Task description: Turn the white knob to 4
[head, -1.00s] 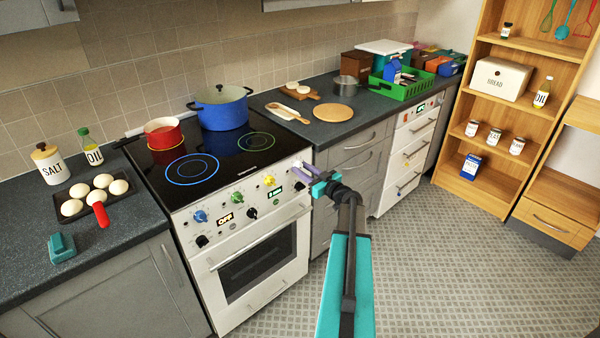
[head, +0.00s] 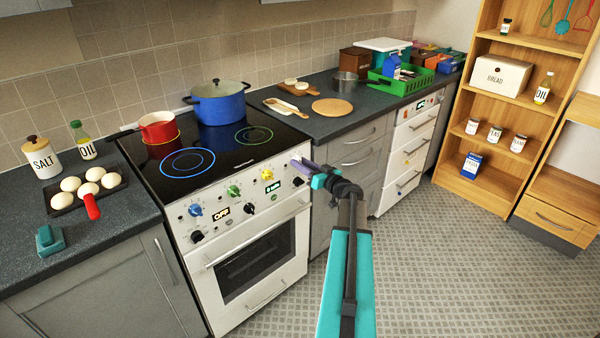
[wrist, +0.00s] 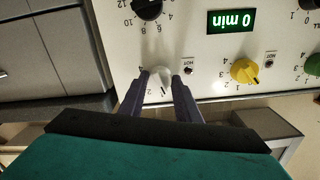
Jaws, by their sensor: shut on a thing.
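The white knob (wrist: 158,82) sits on the pale stove front, below the black timer knob in the wrist view. My gripper (wrist: 160,92) has one finger on each side of the white knob and is shut on it. A small dark mark shows on the knob's near side, between the fingers. A few scale digits show around it, but I cannot read its setting surely. In the head view my gripper (head: 299,167) is at the right end of the panel of the stove (head: 255,255) and hides the white knob.
The yellow knob (wrist: 243,71) is right of the gripper in the wrist view, and the green display (wrist: 232,21) reads 0 min. A blue pot (head: 219,106) and a red pan (head: 158,132) stand on the hob. The floor (head: 430,265) to the right is clear.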

